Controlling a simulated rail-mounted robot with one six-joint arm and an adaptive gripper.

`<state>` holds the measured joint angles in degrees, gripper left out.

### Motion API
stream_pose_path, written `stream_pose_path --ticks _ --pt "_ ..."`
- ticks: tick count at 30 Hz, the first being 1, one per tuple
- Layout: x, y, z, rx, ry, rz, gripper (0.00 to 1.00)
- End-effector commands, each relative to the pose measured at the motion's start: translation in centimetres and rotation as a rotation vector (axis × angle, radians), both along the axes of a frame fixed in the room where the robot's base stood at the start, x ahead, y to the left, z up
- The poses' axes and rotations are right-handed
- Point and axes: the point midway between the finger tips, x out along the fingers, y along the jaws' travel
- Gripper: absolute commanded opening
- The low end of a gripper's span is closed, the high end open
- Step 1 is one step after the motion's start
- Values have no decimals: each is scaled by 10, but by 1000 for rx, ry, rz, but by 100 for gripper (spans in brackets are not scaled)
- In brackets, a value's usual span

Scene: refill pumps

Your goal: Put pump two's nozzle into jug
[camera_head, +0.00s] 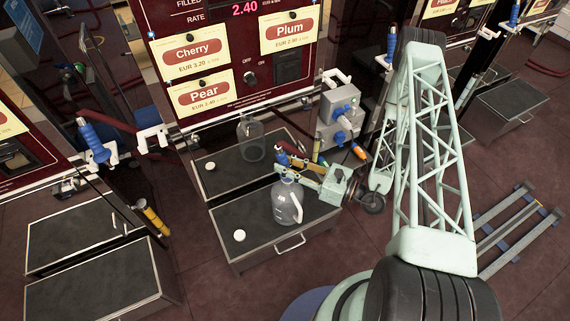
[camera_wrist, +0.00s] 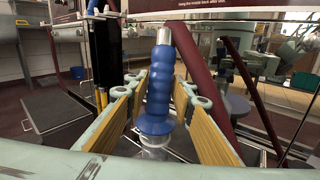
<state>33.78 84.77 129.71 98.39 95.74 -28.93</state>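My gripper (camera_head: 292,163) is over the front jug beside the middle pump. Its fingers are closed around a nozzle with a ribbed blue handle (camera_head: 282,154). In the wrist view the blue handle (camera_wrist: 158,95) stands nearly upright between the pale wooden pads of my gripper (camera_wrist: 158,85), flange downward. The clear jug (camera_head: 287,205) stands upright on the front tray, its handle to the right. In the wrist view the clear jug top (camera_wrist: 155,150) lies just below the blue flange. The nozzle's spout is hidden, so I cannot tell how deep it reaches into the jug.
A second clear jug (camera_head: 252,140) stands on the rear tray (camera_head: 222,178). White caps (camera_head: 239,236) lie on the trays. The front tray (camera_head: 262,245) is otherwise clear. Another blue-handled nozzle (camera_head: 92,140) hangs at the left pump. The middle pump carries Cherry, Plum and Pear signs (camera_head: 200,92).

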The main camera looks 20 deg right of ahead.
Motion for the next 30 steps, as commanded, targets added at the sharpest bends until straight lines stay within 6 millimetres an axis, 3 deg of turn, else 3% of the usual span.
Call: stream_pose_path --ticks 4,17,30 --pt "0 0 0 0 0 0 35" --pt "-1 -1 0 -1 1 -1 35" --pt "-15 -18 0 0 0 -2 35"
